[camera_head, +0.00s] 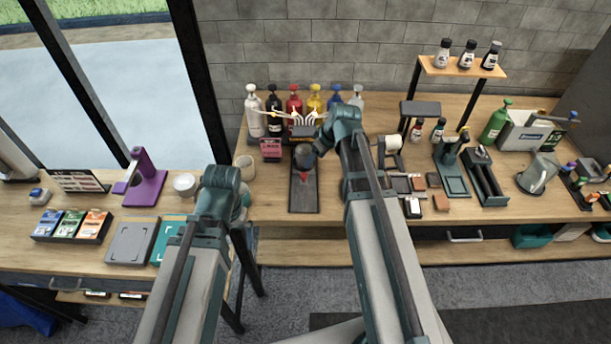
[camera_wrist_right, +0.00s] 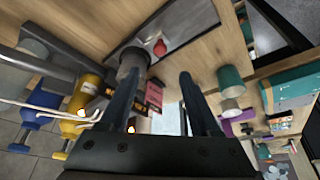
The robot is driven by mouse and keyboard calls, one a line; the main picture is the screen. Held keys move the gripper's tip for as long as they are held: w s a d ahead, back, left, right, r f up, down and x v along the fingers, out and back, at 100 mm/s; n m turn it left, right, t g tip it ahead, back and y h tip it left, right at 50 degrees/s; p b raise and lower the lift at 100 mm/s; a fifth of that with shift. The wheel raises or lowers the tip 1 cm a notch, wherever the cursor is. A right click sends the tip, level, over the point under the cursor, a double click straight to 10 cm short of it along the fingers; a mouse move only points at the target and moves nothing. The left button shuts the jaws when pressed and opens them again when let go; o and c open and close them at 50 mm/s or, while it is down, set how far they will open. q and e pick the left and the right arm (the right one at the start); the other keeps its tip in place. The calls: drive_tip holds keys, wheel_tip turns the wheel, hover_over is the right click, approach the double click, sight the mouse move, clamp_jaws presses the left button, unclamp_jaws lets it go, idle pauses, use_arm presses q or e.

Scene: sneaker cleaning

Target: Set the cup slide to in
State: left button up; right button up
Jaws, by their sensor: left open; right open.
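A long black slide tray (camera_head: 304,197) lies on the bench in the head view, with a small red part (camera_head: 303,176) on it. I take this for the cup slide. A dark grey rounded cup-like part (camera_head: 304,155) is at its far end. In the right wrist view the tray (camera_wrist_right: 185,20), red part (camera_wrist_right: 160,47) and grey part (camera_wrist_right: 133,64) also show. My right gripper (camera_wrist_right: 160,85) is open and empty, its fingers spread just beside the grey part. My left arm reaches over the bench left of the tray; its gripper's fingers are hidden.
Several coloured pump bottles (camera_head: 293,104) and white prongs stand behind the tray. A pink sign (camera_head: 271,148) is left of its far end. A purple machine (camera_head: 147,183) is further left.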

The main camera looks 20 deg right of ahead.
sight(305, 175)
drive_tip(key=b+x, duration=1)
drive_tip(key=x, duration=0.2)
drive_tip(key=shift+w+f, duration=0.1)
drive_tip(key=shift+f, duration=0.05)
clamp_jaws()
idle(1.1)
